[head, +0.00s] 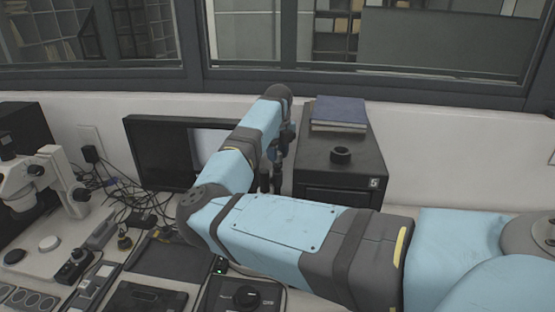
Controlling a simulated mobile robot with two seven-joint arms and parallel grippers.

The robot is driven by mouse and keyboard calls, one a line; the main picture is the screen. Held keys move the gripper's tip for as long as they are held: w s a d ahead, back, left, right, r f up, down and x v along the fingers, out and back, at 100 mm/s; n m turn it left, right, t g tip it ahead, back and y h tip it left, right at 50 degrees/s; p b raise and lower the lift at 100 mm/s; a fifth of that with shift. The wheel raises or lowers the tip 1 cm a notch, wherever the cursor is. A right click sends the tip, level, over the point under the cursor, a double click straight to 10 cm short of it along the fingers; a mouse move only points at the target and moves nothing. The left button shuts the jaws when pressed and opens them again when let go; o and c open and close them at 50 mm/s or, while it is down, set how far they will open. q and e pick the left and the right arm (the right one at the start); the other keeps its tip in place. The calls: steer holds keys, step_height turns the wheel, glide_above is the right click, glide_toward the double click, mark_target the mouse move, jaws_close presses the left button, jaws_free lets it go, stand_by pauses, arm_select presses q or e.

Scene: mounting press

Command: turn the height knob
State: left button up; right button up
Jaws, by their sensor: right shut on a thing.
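My right gripper (270,182) points down between the monitor and the dark cabinet. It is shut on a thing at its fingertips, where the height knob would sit. That spot is small, dark and partly covered by my own light-blue forearm, so I cannot make out the knob's shape or angle. The mounting press itself is not clearly visible behind my arm. My left gripper is not in view.
A dark cabinet (335,178) with books (339,112) and a black ring (341,155) on top stands close right of the gripper. A monitor (160,150) is left. A microscope (42,180), cables (125,190) and a control box with a dial (247,297) crowd the bench.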

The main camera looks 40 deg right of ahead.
steer(key=n+b, duration=0.1)
steer(key=n, duration=0.1)
steer(key=shift+f+n+b, duration=0.1)
steer(key=shift+n+b, duration=0.2)
steer(key=shift+n, duration=0.1)
steer(key=n+b, duration=0.2)
steer(key=n, duration=0.3)
steer(key=shift+a+n+b, duration=0.1)
steer(key=shift+n+b, duration=0.45)
steer(key=shift+n, duration=1.05)
steer(key=o, duration=0.9)
step_height(320, 180, up, 14)
steer(key=shift+w+r+b, duration=0.1)
steer(key=shift+b, duration=0.95)
